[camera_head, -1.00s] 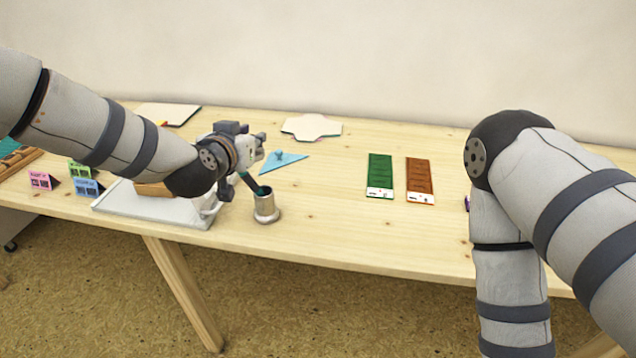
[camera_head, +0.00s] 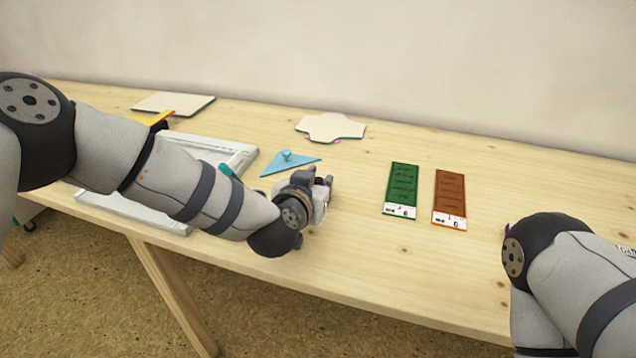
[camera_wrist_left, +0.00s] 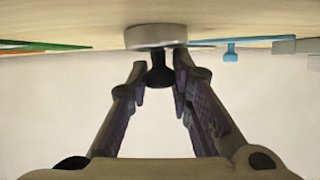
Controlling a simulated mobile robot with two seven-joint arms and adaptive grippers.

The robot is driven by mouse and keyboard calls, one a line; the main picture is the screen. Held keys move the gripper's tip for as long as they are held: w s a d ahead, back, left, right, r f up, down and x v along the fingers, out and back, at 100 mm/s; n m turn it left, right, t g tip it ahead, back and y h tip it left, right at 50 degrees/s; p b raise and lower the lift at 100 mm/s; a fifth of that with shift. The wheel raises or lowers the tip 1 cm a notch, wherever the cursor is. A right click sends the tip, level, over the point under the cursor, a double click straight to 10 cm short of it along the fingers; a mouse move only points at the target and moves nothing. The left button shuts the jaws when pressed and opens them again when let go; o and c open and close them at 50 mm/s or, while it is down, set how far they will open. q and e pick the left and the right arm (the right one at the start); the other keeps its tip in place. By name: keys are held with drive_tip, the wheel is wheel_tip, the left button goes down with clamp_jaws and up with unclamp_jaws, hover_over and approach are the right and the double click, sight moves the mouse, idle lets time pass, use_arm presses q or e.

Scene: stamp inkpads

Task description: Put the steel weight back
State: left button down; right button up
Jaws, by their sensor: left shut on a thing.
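The steel weight is a short, round, brushed-metal disc with a black knob. In the left wrist view the weight (camera_wrist_left: 155,36) shows at the top middle, against the wooden table. My left gripper (camera_wrist_left: 158,72) has its two fingers closed on the black knob. I cannot tell whether the disc touches the table or hangs just above it. My right gripper is out of view; only my right arm shows.
A blue triangle with a knob (camera_head: 289,161) lies behind my left gripper. Green (camera_head: 402,186) and brown (camera_head: 449,194) strips lie to its right. A pale cross-shaped card (camera_head: 330,127) is behind. A white tray (camera_head: 135,211) sits partly under my left arm. Bare table lies before the strips.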

use_arm(q)
drive_tip(key=shift+w+d+r, duration=0.1)
drive_tip(key=shift+d, duration=0.05)
drive_tip(key=c, duration=1.8)
unclamp_jaws()
drive_tip(key=o, duration=0.4)
drive_tip(key=shift+c, duration=0.2)
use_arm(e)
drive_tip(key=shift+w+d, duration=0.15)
use_arm(q)
drive_tip(key=shift+r, duration=0.1)
drive_tip(key=p+v, duration=0.2)
drive_tip(key=v, duration=1)
drive_tip(key=shift+p, duration=0.3)
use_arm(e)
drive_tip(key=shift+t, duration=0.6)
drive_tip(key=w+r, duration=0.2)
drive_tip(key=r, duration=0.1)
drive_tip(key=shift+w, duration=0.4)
